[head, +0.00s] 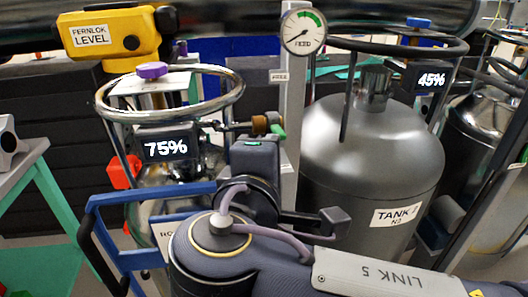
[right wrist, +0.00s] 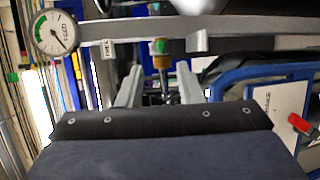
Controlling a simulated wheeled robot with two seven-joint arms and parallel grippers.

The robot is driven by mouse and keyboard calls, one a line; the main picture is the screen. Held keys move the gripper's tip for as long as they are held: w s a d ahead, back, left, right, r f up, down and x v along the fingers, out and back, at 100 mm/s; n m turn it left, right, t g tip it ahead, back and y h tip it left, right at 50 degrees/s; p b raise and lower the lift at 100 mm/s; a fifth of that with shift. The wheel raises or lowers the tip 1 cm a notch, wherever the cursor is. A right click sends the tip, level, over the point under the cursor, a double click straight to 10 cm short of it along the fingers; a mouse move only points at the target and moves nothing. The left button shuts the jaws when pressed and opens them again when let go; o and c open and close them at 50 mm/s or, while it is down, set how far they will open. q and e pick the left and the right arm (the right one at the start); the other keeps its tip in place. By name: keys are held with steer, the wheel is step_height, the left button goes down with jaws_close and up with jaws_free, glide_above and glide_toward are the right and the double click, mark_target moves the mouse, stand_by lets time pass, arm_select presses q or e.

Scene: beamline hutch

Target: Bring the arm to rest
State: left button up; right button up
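My right arm, marked LINK 5, comes in from the lower right in the head view and reaches to the middle. Its dark hand is beside the brass valve fitting (head: 262,123) with a green part (head: 278,132); the fingertips are hidden there. In the right wrist view, my right gripper (right wrist: 158,82) has its two grey fingers spread apart. The valve fitting (right wrist: 162,62) shows in the gap between them, clear of both fingers in the picture; its depth is hard to tell. I see nothing held. My left gripper is not in view.
A steel tank with a 75% display (head: 165,149) and ring handle (head: 108,108) is behind the arm. A grey tank (head: 370,150) stands to the right. A gauge (head: 303,32) sits on a post. A blue frame (head: 140,195) is close left of the arm; a green stand (head: 55,215) is further left.

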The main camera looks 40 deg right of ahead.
step_height(320, 180, down, 19)
steer(key=s+d+m+g+y, duration=0.1)
steer(key=m+g+y, duration=0.25)
steer(key=y, duration=0.45)
steer(key=s+a+f+m+y, duration=0.1)
steer(key=a+f+m+y, duration=0.55)
steer(key=y, duration=0.25)
step_height(320, 180, up, 22)
steer(key=p, duration=2.2)
steer(key=shift+s+a+p, duration=0.15)
steer(key=shift+a+p, duration=0.15)
steer(key=shift+a, duration=0.15)
